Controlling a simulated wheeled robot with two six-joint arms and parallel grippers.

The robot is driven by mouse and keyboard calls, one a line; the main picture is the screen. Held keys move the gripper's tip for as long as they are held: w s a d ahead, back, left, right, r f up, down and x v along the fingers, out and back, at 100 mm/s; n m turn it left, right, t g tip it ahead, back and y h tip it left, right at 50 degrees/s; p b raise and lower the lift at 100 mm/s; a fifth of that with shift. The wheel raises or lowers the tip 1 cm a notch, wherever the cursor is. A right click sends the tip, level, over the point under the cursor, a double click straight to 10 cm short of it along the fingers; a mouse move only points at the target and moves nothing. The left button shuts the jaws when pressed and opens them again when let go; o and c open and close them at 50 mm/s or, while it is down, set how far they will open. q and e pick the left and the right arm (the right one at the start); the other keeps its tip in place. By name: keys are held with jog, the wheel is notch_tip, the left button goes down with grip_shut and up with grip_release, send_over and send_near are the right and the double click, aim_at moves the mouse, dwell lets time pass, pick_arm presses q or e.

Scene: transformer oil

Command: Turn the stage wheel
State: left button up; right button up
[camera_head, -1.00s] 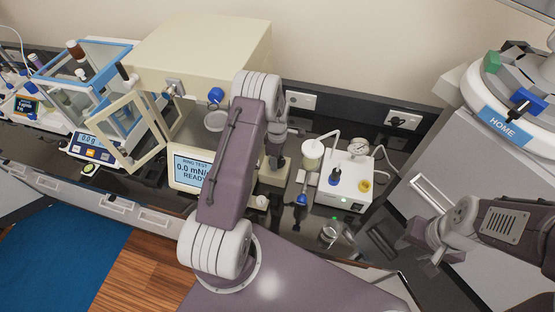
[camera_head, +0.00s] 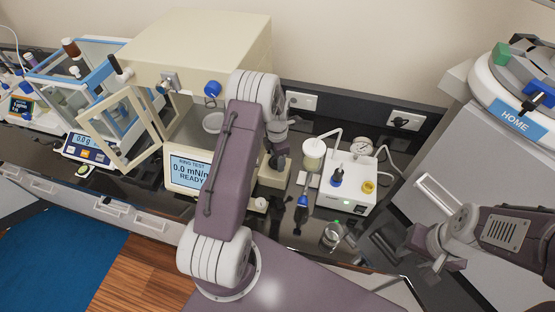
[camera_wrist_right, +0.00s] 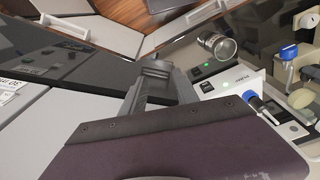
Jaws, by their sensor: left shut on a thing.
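The beige ring-test instrument (camera_head: 200,42) stands at the back of the bench, its screen (camera_head: 187,172) reading 0.0 mN/m and READY. My left arm reaches across its right side. My left gripper (camera_head: 278,152) is shut at the beige base (camera_head: 274,176) there. The stage wheel itself is hidden by the arm and the fingers, so its angle cannot be seen. My right gripper (camera_head: 428,248) hangs at the right, away from the instrument. It also shows in the right wrist view (camera_wrist_right: 157,70), with nothing visible in it; its opening is unclear.
A white pump box (camera_head: 347,183) with a gauge and tubing stands right of the instrument. A small glass vessel (camera_head: 332,236) and a blue-handled tool (camera_head: 303,196) are near the front. A glass-doored balance (camera_head: 90,95) stands left. A HOME-labelled machine (camera_head: 515,120) is far right.

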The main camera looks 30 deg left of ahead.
aim_at(276, 161)
pick_arm(q)
jog(key=shift+s+f, duration=0.15)
jog(key=shift+s, duration=0.05)
dwell(0.4)
jog(key=o, duration=1.4)
jog(key=shift+w+a, duration=0.1)
notch_tip(276, 161, up, 9)
jog(key=shift+r+b, duration=0.1)
jog(key=shift+b, duration=0.85)
